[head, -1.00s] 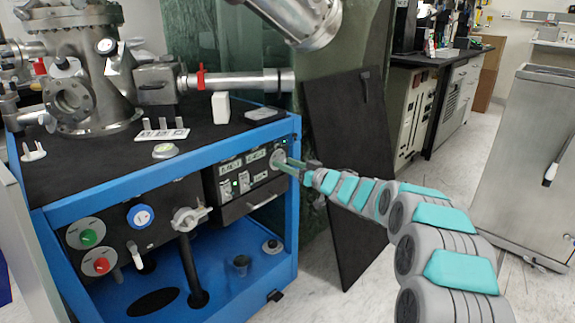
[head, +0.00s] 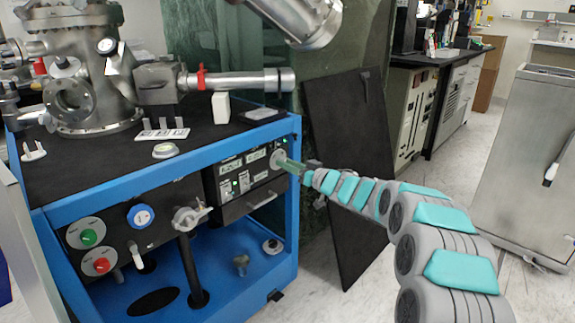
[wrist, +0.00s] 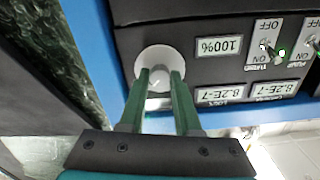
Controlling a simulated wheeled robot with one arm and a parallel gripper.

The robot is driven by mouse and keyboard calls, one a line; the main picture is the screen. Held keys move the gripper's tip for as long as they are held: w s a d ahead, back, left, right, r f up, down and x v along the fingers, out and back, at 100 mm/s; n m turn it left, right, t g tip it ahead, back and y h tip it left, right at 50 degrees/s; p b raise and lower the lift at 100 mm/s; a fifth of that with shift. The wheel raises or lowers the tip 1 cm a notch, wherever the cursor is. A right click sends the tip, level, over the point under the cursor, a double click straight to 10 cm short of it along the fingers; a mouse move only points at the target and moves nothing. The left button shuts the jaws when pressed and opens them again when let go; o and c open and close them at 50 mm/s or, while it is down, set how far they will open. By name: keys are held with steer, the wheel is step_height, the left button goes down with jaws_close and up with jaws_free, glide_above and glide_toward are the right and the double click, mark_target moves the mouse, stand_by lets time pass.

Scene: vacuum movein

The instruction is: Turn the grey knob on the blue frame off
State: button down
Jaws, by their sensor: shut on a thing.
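The grey knob (head: 278,158) sits at the right end of the black control panel on the blue frame (head: 293,215). In the wrist view its round pale face (wrist: 158,60) shows at the upper middle, between and beyond the fingertips. My gripper (head: 284,163) reaches it from the right, and its two green fingers (wrist: 160,80) are shut on the knob, one on each side. The grip hides part of the knob. I see no clear mark on it that shows its setting. The panel labels and a 100% display (wrist: 219,46) appear upside down in the wrist view.
Two toggle switches (wrist: 267,50) with green lights are near the knob. A blue knob (head: 141,216), green button (head: 90,237) and red button (head: 101,266) are further left. A dark leaning panel (head: 348,170) stands behind my arm. Floor is open to the right.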

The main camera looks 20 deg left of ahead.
steer(key=shift+f+n+b, duration=0.15)
steer(key=shift+n+b, duration=4.9)
steer(key=shift+n, duration=3.95)
steer(key=c, duration=0.6)
jaws_free()
steer(key=v, duration=0.7)
steer(key=shift+d, duration=0.4)
steer(key=shift+s, duration=0.1)
